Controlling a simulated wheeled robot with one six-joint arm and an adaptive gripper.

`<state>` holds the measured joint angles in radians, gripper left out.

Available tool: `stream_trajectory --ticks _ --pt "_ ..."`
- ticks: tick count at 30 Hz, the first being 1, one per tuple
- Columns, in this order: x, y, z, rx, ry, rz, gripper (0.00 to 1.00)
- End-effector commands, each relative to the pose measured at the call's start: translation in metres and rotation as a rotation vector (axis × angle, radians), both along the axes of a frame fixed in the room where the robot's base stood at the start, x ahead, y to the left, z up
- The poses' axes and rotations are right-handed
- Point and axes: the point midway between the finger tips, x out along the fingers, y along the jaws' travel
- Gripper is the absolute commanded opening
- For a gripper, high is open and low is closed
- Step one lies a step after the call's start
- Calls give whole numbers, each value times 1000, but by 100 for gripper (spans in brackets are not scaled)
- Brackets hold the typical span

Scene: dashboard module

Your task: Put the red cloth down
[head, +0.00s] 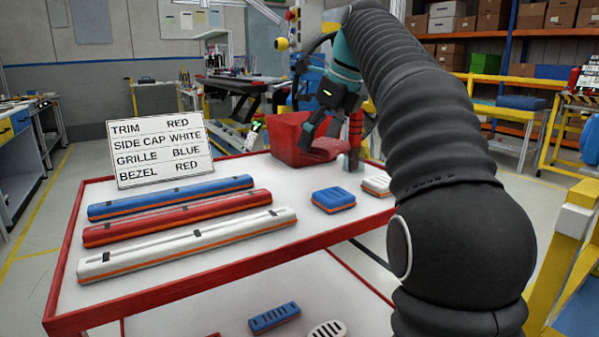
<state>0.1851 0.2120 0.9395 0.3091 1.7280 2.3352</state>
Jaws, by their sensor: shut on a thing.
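My gripper (328,122) is at the far end of the table, its dark fingers pointing down in front of a red bin (288,135). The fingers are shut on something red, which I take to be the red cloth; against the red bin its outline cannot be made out. A narrow upright red thing (355,128) shows just right of the fingers, above a pale grey base. I cannot tell whether it touches the gripper.
The red-edged table (240,250) holds blue (170,197), red (177,218) and white (186,245) long bars. A small blue block (333,200), a white block (377,186) and a sign (160,150) are there too. The tabletop between the bars and bin is clear.

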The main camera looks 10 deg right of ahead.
Motion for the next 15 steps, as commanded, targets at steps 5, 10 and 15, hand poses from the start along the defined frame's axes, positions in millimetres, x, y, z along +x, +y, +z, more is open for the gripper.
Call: stream_trajectory --ticks 5,10,15 --pt "19 24 -20 0 0 2 63" --pt "27 33 -27 0 0 -2 63" --pt "27 33 -46 0 1 -4 63"
